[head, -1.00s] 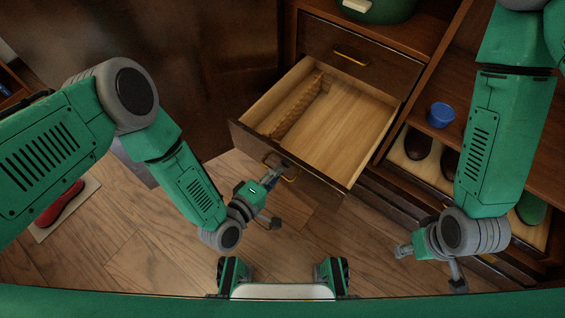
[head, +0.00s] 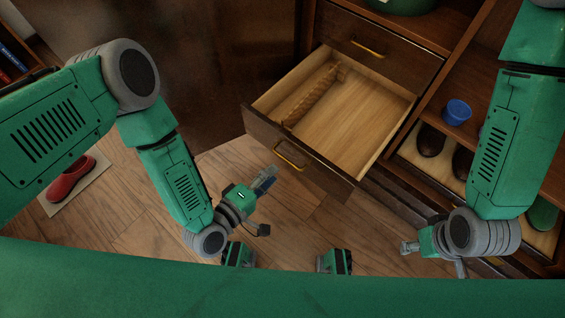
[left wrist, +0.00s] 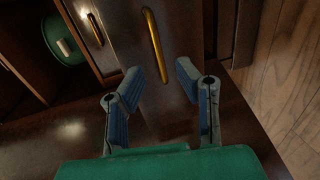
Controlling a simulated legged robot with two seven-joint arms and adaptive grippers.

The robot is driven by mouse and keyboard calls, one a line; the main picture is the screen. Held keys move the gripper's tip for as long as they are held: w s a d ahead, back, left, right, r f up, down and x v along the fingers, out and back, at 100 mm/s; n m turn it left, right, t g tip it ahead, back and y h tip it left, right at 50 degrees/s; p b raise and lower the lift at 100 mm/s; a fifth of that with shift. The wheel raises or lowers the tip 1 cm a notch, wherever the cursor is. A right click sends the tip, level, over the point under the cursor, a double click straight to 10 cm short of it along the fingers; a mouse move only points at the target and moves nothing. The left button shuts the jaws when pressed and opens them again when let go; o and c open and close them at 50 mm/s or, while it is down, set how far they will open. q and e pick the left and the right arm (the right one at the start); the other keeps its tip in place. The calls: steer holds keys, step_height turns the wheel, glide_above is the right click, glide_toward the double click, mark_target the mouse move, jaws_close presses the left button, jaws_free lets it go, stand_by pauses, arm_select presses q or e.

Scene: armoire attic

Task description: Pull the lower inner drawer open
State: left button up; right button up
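The lower inner drawer (head: 350,130) is pulled well out of the cabinet and shows a pale wooden inside with a twisted wooden piece (head: 312,96) lying in it. Its dark front carries a brass handle (head: 290,155), which also shows in the left wrist view (left wrist: 156,48). My left gripper (head: 264,204) is open and empty, in front of the handle and apart from it. In the left wrist view its two fingers (left wrist: 160,75) are spread with the handle beyond them. My right gripper (head: 434,257) hangs at the lower right, its fingers apart and empty, away from the drawer.
The closed upper drawer (head: 382,48) sits above. A blue cup (head: 457,112) stands on the shelf at right, above a pull-out tray (head: 410,150) with shoes. A red shoe (head: 70,180) lies on a mat at left. The wooden floor (head: 130,215) before the drawer is clear.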

arm_select(q)
steer(key=shift+v, duration=2.7)
steer(key=s+a+r+m+g+y, duration=0.1)
steer(key=s+a+m+g+y, duration=0.45)
steer(key=a, duration=0.45)
steer(key=s+a+m+g+y, duration=0.4)
steer(key=s+a+m+g, duration=0.2)
steer(key=a, duration=0.3)
step_height(320, 180, up, 13)
steer(key=p, duration=1.2)
steer(key=shift+a+p, duration=0.25)
steer(key=shift+p, duration=0.1)
